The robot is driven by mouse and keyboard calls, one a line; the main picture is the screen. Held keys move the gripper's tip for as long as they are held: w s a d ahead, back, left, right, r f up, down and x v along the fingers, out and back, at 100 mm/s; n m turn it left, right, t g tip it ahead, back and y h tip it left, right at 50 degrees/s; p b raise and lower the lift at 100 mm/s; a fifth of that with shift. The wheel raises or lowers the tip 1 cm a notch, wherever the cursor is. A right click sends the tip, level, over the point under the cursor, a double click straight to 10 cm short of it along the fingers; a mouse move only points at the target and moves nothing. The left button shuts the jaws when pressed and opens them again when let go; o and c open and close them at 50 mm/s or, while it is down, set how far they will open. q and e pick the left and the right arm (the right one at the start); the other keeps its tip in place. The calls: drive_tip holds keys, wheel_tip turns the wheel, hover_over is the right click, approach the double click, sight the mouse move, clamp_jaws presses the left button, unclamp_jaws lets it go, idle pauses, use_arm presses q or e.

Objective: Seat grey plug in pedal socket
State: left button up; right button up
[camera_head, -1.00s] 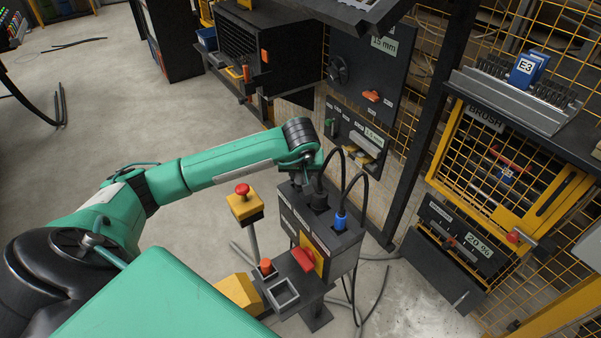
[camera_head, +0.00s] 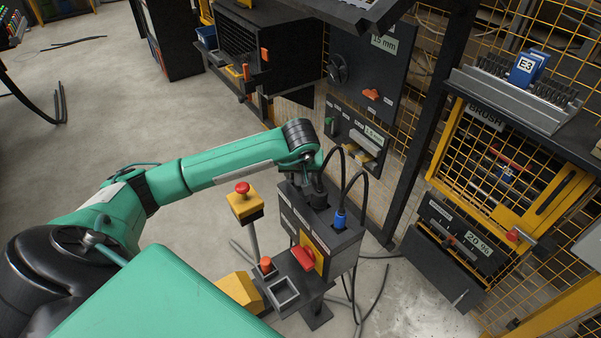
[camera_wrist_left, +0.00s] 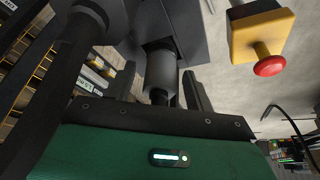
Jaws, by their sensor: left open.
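The grey plug (camera_wrist_left: 161,72) stands upright at the top of the dark pedal box (camera_head: 345,243), with a black cable looping from it. In the head view the plug (camera_head: 319,199) is partly behind my left wrist. My left gripper (camera_wrist_left: 160,92) is open, with its fingers on either side of the plug. In the left wrist view the plug's far end meets the dark box; I cannot tell how deep it sits in the socket. My right gripper is not in view.
A blue plug (camera_head: 340,219) with its own cable stands beside the grey plug. A red button on a yellow box (camera_head: 246,209) rises close to the left, and it also shows in the left wrist view (camera_wrist_left: 262,38). Loose cables lie on the floor.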

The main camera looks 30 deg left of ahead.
use_arm(q)
drive_tip(key=v, duration=0.3)
drive_tip(key=shift+r+b, duration=0.15)
drive_tip(key=shift+b, duration=0.15)
drive_tip(key=v, duration=0.8)
drive_tip(key=shift+s+r+b, duration=0.15)
drive_tip(key=shift+r+b, duration=0.15)
drive_tip(key=shift+b, duration=0.15)
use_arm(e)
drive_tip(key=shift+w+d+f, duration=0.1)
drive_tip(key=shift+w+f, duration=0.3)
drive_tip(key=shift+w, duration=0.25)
use_arm(q)
drive_tip(key=shift+d, duration=0.15)
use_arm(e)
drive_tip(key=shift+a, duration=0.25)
